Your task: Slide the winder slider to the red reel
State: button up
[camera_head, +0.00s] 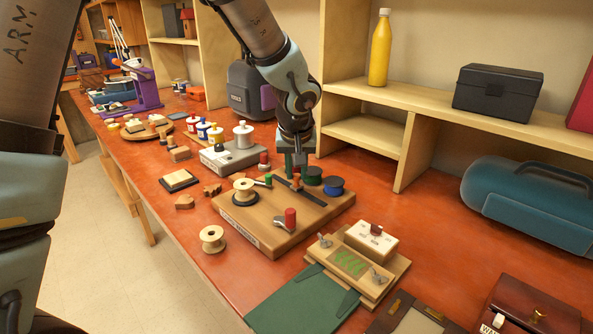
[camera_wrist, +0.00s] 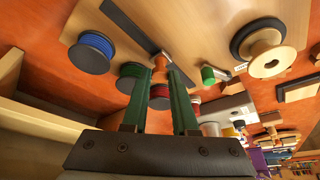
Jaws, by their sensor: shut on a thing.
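The winder (camera_head: 262,218) is a wooden board with a black slanting rail (camera_head: 318,199). The slider's orange-brown knob (camera_wrist: 159,65) stands at the rail, between my fingertips; it also shows in the head view (camera_head: 296,184). My gripper (camera_wrist: 160,75), with green fingers, is shut on this knob. A blue reel (camera_head: 333,187) and a green reel (camera_head: 313,175) sit along the board's far edge. In the wrist view, a dark-rimmed reel with red (camera_wrist: 160,91) shows between the fingers, partly hidden. In the head view my gripper (camera_head: 296,173) covers that spot.
A wooden fixture (camera_head: 352,263) lies to the right, a loose spool (camera_head: 213,239) in front. Shelves (camera_head: 367,131) stand behind.

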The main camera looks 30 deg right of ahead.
grip_shut()
dwell(0.8)
jog(key=shift+w, duration=0.1)
send_over(277, 179)
jog(key=shift+p, duration=0.3)
jog(key=o, duration=0.8)
grip_release()
jog(key=shift+a, duration=0.1)
jog(key=b+v, duration=0.2)
jog(key=v, duration=0.8)
jog(key=shift+r, duration=0.35)
